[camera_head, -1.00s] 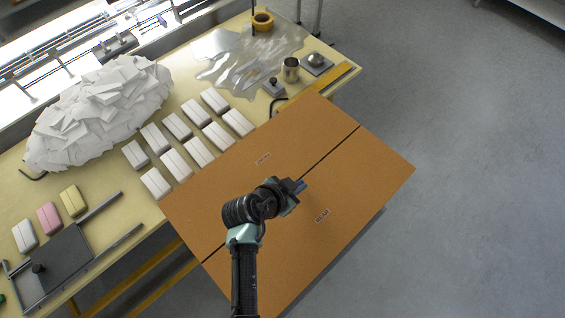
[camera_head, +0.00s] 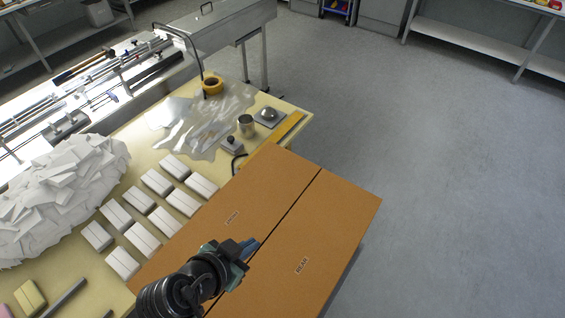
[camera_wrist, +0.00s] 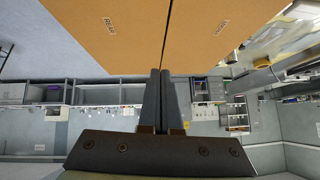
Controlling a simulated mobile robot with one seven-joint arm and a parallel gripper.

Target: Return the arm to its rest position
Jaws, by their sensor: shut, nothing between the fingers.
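My gripper (camera_head: 250,247) is above the brown two-panel board (camera_head: 268,185) at the table's front right, over the dark seam between its panels. The fingers are together with nothing between them. In the wrist view my gripper (camera_wrist: 160,72) points toward the seam of the same brown board (camera_wrist: 130,35), and the fingers look shut. I cannot tell the exact height above the board. My arm comes in from the bottom of the head view.
Several white wrapped blocks (camera_head: 157,182) stand in rows beside the board. A white paper heap (camera_head: 55,195) is at left. A metal cup (camera_head: 246,125), a roll of yellow tape (camera_head: 212,85) and clear film (camera_head: 200,122) lie farther back. The floor (camera_head: 450,190) at right is clear.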

